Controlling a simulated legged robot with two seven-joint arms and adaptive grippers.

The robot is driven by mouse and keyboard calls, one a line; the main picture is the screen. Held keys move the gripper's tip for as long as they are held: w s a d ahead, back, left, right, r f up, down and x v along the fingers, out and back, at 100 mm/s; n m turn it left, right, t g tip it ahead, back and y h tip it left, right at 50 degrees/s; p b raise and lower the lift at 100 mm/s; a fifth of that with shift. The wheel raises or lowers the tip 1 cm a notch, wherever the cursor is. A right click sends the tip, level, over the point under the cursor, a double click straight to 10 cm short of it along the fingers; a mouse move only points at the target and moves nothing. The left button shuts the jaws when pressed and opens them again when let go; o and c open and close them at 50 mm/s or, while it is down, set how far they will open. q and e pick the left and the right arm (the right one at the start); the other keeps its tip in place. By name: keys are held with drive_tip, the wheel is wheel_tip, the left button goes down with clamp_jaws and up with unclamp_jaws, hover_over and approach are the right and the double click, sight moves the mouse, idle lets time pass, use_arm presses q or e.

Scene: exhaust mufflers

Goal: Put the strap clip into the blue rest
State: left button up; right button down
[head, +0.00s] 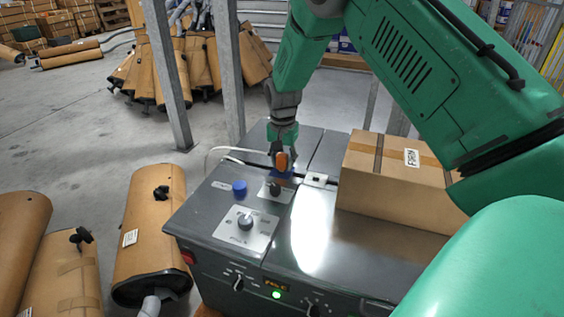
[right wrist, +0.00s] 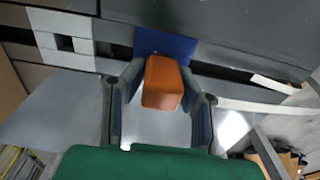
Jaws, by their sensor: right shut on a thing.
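The strap clip appears to be the orange block (head: 282,160) in my right gripper (head: 283,152). In the right wrist view the orange block (right wrist: 162,84) sits between the two grey fingers of my right gripper (right wrist: 161,100), which is shut on it. The blue rest (head: 279,173) shows as a small blue patch just below the block, partly hidden by it. In the right wrist view the blue rest (right wrist: 168,44) is a flat blue plate behind the block, which overlaps its lower part. I cannot tell whether they touch. My left gripper is not in view.
The grey machine top (head: 320,235) carries a cardboard box (head: 395,170) to the right, a blue knob (head: 239,187) and a dark knob on a pale plate (head: 245,228). A white cable (head: 225,150) lies at its back left.

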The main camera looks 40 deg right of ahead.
drive_tip(key=shift+f, duration=0.4)
drive_tip(key=c, duration=1.2)
unclamp_jaws()
drive_tip(key=shift+o, duration=0.2)
wheel_tip(320, 180, up, 12)
drive_tip(key=shift+a+f, duration=0.1)
